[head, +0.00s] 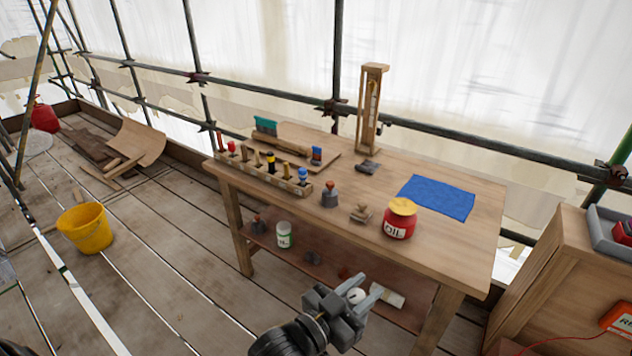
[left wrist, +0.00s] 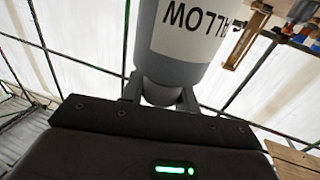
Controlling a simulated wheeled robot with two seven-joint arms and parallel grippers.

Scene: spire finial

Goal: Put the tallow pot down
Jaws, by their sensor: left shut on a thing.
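The tallow pot (left wrist: 195,35) is a pale grey-white cylinder in the left wrist view. Its white label shows "ALLOW", turned round in the picture. My left gripper (left wrist: 160,97) is shut on the narrower grey end of the pot. In the head view my left gripper (head: 357,300) is at the bottom centre, in front of the workbench's near side. A pale round part shows between its fingers there. Most of the pot is hard to make out in that view. My right gripper is not in view.
The wooden workbench (head: 460,245) carries a tool rack (head: 262,172), a red oil tin (head: 400,218), a blue cloth (head: 437,196) and a tall wooden timer (head: 371,110). Its lower shelf holds a white jar (head: 285,235). A yellow bucket (head: 85,228) stands on the planks. The bench's front right is clear.

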